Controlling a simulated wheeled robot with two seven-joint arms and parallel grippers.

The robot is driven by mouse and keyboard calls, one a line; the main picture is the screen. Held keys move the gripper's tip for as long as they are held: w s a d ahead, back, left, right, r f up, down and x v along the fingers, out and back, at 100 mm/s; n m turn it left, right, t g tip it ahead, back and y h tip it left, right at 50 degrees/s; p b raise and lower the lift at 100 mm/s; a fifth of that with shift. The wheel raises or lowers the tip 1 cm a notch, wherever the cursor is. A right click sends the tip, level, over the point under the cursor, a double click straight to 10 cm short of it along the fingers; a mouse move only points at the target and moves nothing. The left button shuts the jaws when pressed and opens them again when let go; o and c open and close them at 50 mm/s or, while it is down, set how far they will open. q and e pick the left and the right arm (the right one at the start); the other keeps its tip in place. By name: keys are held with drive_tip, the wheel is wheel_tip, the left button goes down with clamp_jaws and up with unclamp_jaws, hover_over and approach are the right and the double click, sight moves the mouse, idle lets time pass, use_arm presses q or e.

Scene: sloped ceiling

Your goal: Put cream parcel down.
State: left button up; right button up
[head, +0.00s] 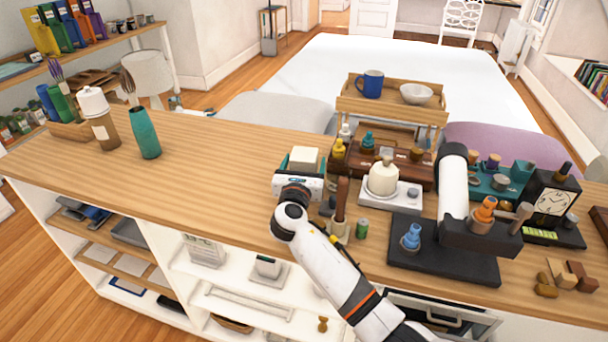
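The cream parcel (304,156) is a small pale block at the middle of the wooden counter in the head view. My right gripper (302,167) reaches it from the front, with its white body just before the parcel. Dark teal surfaces show at both sides of the parcel, and the gripper appears shut on it. The gripper body hides the parcel's lower part, so I cannot tell whether it touches the counter. My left gripper is not in view.
The wooden counter (220,170) is clear left of the gripper, up to a teal vase (146,133). Close on the right stand a brown-handled tool (341,200), a green jar (362,228) and a cream dispenser (383,177). A black tray (440,262) lies farther right.

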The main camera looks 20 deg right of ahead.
drive_tip(key=c, duration=0.9)
drive_tip(key=shift+r, duration=0.15)
drive_tip(key=shift+c, duration=0.6)
